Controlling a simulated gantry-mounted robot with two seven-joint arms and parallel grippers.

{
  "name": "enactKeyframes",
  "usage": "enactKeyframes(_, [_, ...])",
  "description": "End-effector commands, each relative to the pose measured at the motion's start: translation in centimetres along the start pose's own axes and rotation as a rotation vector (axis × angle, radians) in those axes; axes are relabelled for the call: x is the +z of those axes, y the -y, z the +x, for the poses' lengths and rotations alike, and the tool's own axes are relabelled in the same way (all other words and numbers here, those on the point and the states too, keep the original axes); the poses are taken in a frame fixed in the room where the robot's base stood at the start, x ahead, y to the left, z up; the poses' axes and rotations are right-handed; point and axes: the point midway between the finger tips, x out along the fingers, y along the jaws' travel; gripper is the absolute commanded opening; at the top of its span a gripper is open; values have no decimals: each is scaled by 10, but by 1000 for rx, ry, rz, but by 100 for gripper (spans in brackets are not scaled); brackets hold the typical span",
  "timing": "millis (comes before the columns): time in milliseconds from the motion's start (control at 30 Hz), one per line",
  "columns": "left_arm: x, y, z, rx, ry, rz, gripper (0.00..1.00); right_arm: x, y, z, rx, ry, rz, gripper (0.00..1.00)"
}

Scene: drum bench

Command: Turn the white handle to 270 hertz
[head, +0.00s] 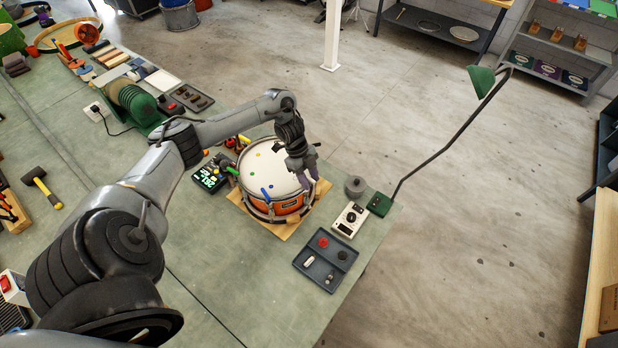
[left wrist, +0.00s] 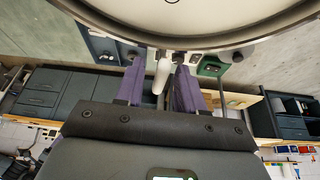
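An orange snare drum with a white head (head: 270,163) stands on a wooden board (head: 289,231). My left arm reaches over it, and my left gripper (head: 311,184) points down at the drum's right rim. In the left wrist view the white handle (left wrist: 162,76) stands between the two purple fingers of the left gripper (left wrist: 160,84). The fingers are apart, with a gap visible beside the handle. The drum's rim (left wrist: 160,43) curves just beyond it. The gripper hides the white handle in the head view. A display with green digits (head: 208,179) lies left of the drum; I cannot read it surely.
Green (head: 232,171) and blue (head: 266,194) handles stand at the drum's rim. A dark tray (head: 325,262) with small parts, a white device (head: 350,219) and a grey cylinder (head: 355,186) sit to the right. A green lamp (head: 481,80) rises at the bench's right edge.

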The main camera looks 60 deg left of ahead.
Motion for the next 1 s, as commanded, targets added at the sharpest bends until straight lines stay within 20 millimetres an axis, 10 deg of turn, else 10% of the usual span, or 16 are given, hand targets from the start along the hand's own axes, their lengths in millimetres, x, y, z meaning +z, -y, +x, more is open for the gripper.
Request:
enactKeyframes(267, [1,0,-7,-1,1,0,38,1,-2,2,6,1,-7,43])
enactKeyframes(1000, [0,0,-106,-1,1,0,38,0,0,-2,-1,0,1,43])
